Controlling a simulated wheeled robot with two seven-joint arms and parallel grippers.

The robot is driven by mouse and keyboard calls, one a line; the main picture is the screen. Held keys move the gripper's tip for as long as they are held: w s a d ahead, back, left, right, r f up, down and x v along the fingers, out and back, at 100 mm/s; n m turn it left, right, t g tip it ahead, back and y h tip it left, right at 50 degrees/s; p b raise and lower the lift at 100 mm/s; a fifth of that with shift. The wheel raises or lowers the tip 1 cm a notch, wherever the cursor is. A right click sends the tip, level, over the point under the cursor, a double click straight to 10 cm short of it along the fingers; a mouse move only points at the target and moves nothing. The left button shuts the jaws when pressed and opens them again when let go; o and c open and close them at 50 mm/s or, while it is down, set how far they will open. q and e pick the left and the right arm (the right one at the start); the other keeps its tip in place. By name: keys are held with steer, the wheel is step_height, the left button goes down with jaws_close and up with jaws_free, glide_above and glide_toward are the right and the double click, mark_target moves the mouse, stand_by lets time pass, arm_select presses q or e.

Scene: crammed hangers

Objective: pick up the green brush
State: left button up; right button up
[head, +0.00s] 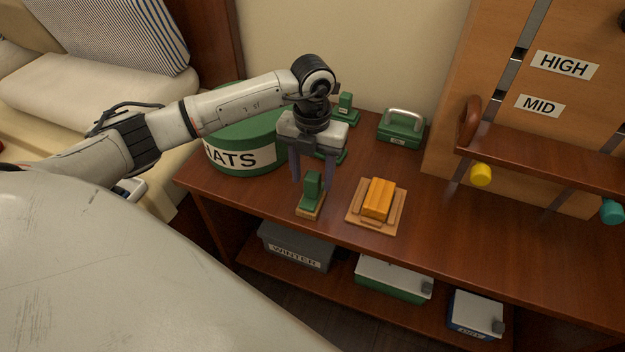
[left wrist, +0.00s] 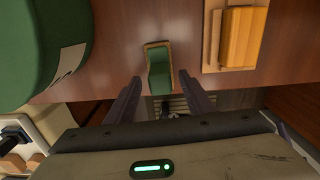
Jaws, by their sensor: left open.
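A green brush (head: 312,187) with a tan base stands on the wooden table top near its front edge. It also shows in the left wrist view (left wrist: 158,66), ahead of the fingers and between their lines. My left gripper (head: 311,181) is open and points down, its two fingers on either side of the brush's upper part in the head view. I see no grip on the brush, and the exact height of the fingertips over it is hard to tell. Similar green pieces stand further back, one behind the gripper (head: 328,154) and one at the wall (head: 345,107). My right gripper is not in view.
A round green HATS box (head: 243,158) stands close left of the gripper. An orange block on a wooden tray (head: 376,203) lies to the right. A green case (head: 402,128) sits behind. A rack with a shelf (head: 545,160) stands right. Boxes fill the lower shelf.

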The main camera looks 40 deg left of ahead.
arm_select(q)
steer(key=shift+f, duration=0.3)
jaws_close()
steer(key=shift+r, duration=0.15)
step_height(320, 180, up, 10)
steer(key=shift+f+p, duration=0.1)
steer(key=shift+p, duration=0.25)
